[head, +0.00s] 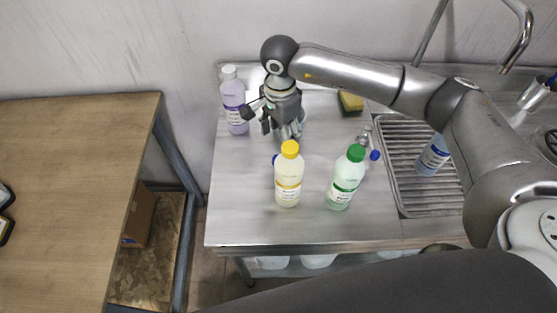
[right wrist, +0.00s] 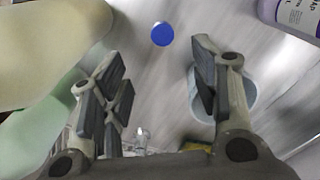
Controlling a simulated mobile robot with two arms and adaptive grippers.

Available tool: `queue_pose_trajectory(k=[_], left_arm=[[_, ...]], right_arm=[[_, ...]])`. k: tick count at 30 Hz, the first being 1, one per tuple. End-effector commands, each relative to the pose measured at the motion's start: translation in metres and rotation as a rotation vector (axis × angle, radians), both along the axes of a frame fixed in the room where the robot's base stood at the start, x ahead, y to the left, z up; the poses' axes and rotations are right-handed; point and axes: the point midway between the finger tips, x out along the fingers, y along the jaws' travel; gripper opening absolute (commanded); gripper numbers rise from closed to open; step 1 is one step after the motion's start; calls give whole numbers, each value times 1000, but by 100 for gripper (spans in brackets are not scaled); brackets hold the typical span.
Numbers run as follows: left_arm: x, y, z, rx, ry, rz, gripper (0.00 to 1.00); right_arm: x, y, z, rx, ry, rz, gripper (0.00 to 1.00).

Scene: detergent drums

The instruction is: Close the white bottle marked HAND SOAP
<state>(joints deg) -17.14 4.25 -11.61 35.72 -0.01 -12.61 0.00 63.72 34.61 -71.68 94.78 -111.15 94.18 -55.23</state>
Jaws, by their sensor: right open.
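My right gripper (head: 283,132) is open and points down over the steel counter, behind the yellow-capped bottle. In the right wrist view nothing sits between its fingers (right wrist: 160,90). A round blue cap (right wrist: 162,34) lies on the counter ahead of them; its edge shows beside the yellow-capped bottle in the head view (head: 276,160). A pale lavender bottle with a white top (head: 234,100) stands upright at the back left; its label ends in "AP" in the right wrist view (right wrist: 298,14). A white bottle with a blue label (head: 433,155) is at the sink, its top hidden by my arm. My left gripper is out of view.
A yellow-capped bottle (head: 288,175) and a green-capped bottle (head: 346,178) stand at the front. A blue-topped item (head: 375,156) is beside the green one. A pale round container (right wrist: 250,95) is behind the right-hand finger. A sponge (head: 351,101) lies at the back. The counter's front left is clear.

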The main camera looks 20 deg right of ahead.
Motion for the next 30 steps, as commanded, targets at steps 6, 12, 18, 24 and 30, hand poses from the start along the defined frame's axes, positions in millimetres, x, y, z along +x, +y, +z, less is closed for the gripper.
queue_pose_trajectory(k=[6,12,18,24,30], left_arm=[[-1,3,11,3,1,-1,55],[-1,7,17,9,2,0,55],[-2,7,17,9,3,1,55],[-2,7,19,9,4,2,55],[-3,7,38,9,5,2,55]], right_arm=[[-1,0,-24,-1,5,0,56],[0,0,-51,0,2,-1,56],[0,0,-56,0,0,1,56],[0,0,-57,0,1,0,56],[2,1,-77,-1,6,-1,56]])
